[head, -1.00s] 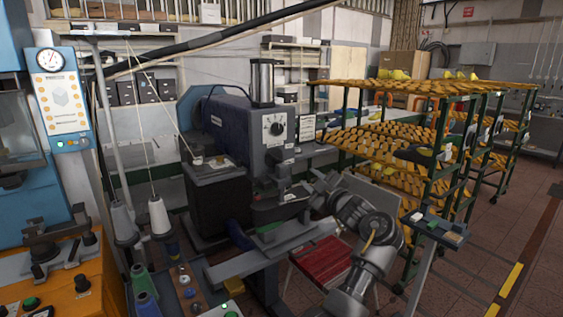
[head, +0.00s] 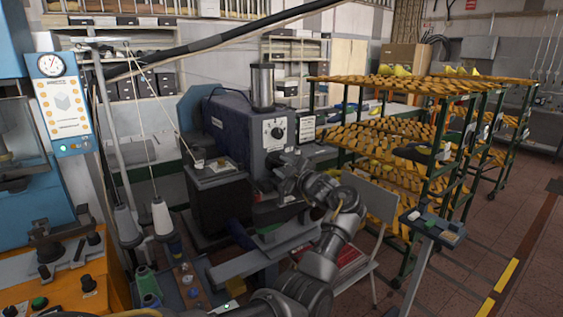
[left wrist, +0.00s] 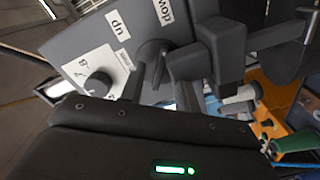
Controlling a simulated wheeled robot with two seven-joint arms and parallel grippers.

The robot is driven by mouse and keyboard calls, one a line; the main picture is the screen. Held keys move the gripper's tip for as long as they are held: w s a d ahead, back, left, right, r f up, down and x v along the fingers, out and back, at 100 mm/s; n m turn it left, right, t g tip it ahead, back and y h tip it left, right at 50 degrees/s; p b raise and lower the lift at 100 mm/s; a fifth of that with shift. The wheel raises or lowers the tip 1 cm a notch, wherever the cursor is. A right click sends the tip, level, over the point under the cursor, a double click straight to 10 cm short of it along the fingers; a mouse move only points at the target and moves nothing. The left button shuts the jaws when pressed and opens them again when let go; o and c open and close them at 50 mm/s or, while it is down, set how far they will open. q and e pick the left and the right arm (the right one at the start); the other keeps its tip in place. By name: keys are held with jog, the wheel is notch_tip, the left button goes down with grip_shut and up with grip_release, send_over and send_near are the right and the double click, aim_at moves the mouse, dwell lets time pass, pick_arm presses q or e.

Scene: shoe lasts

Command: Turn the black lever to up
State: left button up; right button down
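The black lever (left wrist: 153,52) stands on the grey panel of a machine, just below the "up" label (left wrist: 119,25) and the "down" label (left wrist: 164,12) in the left wrist view. Which label it points to I cannot tell. My left gripper (left wrist: 160,83) is open, with a finger on either side of the lever's lower part; contact is not clear. In the head view my left gripper (head: 285,174) is against the front of the dark machine (head: 232,128), below its dial, and the lever is hidden there. My right gripper is not in view.
A round selector knob (left wrist: 98,85) marked A and B sits beside the lever. A chair (head: 366,205) and a small tray stand (head: 432,228) are to the right, before green racks of shoe lasts (head: 385,135). Thread cones (head: 161,215) stand at the left.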

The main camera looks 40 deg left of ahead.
pick_arm(q)
jog(key=shift+w+a, duration=0.1)
jog(key=shift+a, duration=0.35)
grip_shut()
